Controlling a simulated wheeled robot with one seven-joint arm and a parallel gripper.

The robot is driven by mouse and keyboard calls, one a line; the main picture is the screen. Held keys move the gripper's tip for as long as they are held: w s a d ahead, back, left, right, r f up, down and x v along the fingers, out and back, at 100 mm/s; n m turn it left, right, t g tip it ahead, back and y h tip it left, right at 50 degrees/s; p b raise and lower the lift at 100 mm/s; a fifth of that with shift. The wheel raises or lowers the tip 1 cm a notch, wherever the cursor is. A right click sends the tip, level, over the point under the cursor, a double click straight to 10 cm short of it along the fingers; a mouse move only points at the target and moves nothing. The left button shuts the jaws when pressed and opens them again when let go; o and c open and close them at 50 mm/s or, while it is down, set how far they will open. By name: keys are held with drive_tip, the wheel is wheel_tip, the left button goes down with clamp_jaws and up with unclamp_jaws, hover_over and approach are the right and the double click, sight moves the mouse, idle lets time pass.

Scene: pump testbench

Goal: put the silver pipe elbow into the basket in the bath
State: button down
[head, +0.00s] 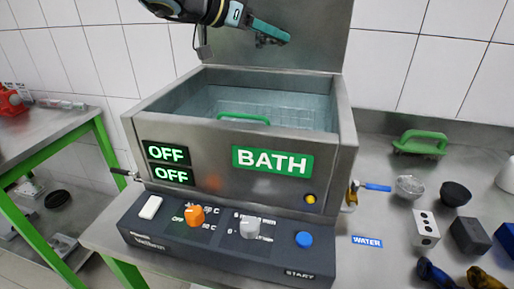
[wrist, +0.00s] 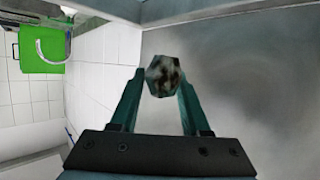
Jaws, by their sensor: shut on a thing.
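My gripper (head: 280,35) is up above the bath (head: 340,150), near its back panel, with teal fingers. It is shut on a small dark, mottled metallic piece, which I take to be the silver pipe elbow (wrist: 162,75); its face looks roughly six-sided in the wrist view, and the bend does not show. In the head view the elbow is a small dark shape by the fingertips. The bath stands open. The basket's green handle (head: 243,117) shows inside the front wall; most of the basket is hidden or faint in the bath.
The bath's front wall and raised back panel (head: 300,50) bound the opening. A control panel (head: 215,235) with knobs lies in front. A green handle (head: 421,142), bowls and blocks lie on the right counter. A green-legged table (head: 50,130) stands at left.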

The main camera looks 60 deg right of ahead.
sight(269, 108)
wheel_tip(269, 108, down, 16)
drive_tip(key=b, duration=0.6)
drive_tip(key=shift+f+b, duration=0.2)
drive_tip(key=shift+b, duration=0.2)
drive_tip(key=shift+f, duration=0.1)
drive_tip(key=shift+f, duration=0.45)
drive_tip(key=shift+c, duration=1.9)
unclamp_jaws()
